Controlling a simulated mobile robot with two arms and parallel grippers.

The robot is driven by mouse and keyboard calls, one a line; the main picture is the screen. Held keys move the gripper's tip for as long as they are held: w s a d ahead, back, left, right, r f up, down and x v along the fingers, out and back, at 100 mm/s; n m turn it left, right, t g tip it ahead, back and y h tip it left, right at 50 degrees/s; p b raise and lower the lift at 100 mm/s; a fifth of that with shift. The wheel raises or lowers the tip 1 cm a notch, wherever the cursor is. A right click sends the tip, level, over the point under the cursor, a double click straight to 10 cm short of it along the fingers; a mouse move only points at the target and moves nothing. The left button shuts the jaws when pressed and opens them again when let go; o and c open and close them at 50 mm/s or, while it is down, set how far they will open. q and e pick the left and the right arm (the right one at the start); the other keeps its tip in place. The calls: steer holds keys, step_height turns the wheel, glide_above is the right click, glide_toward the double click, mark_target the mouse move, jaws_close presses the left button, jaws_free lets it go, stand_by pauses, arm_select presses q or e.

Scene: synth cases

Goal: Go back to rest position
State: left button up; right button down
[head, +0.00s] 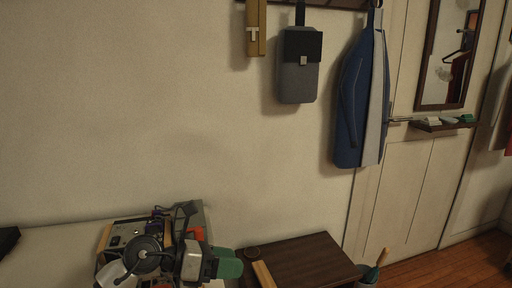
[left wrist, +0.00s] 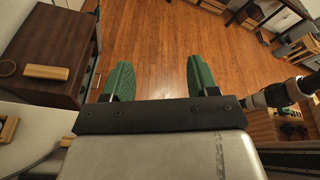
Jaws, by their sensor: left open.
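My left gripper (head: 228,262) shows low in the head view, with green fingers pointing right beside the dark wooden cabinet. In the left wrist view the two green fingers of the left gripper (left wrist: 160,80) stand wide apart. Only wooden floor shows between them, so the gripper is open and empty. I cannot make out my right gripper in either view.
The dark cabinet (head: 305,258) stands close to the left gripper and bears a small wooden block (left wrist: 46,72). A blue garment (head: 362,95) and a grey bag (head: 298,78) hang on the wall.

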arm_select(q)
step_height(320, 180, up, 3)
steer(key=s+d+n+t+h, duration=0.2)
steer(key=n+t+h, duration=0.2)
steer(key=n+h, duration=0.1)
steer(key=a+n+t+y, duration=0.65)
steer(key=n+t, duration=0.55)
steer(key=n, duration=0.5)
steer(key=s+a+f+n+g+y, duration=0.5)
steer(key=a+f+n+y, duration=0.5)
steer(key=f+n+y, duration=0.55)
steer(key=s+f+n+g+h, duration=0.25)
steer(key=s+f+g, duration=0.25)
steer(key=s, duration=0.5)
steer(key=s+f+n+g+h, duration=0.1)
steer(key=s+f+n+g, duration=0.35)
steer(key=s, duration=0.55)
step_height(320, 180, down, 21)
steer(key=s+g+p, duration=0.2)
steer(key=p, duration=0.3)
steer(key=s+a+f+g+p, duration=0.1)
steer(key=s+a+f+p, duration=0.2)
steer(key=s+f, duration=0.9)
steer(key=s, duration=0.3)
steer(key=shift+s+a+f+y, duration=0.15)
steer(key=shift+s+f+y, duration=0.2)
steer(key=shift+s, duration=0.05)
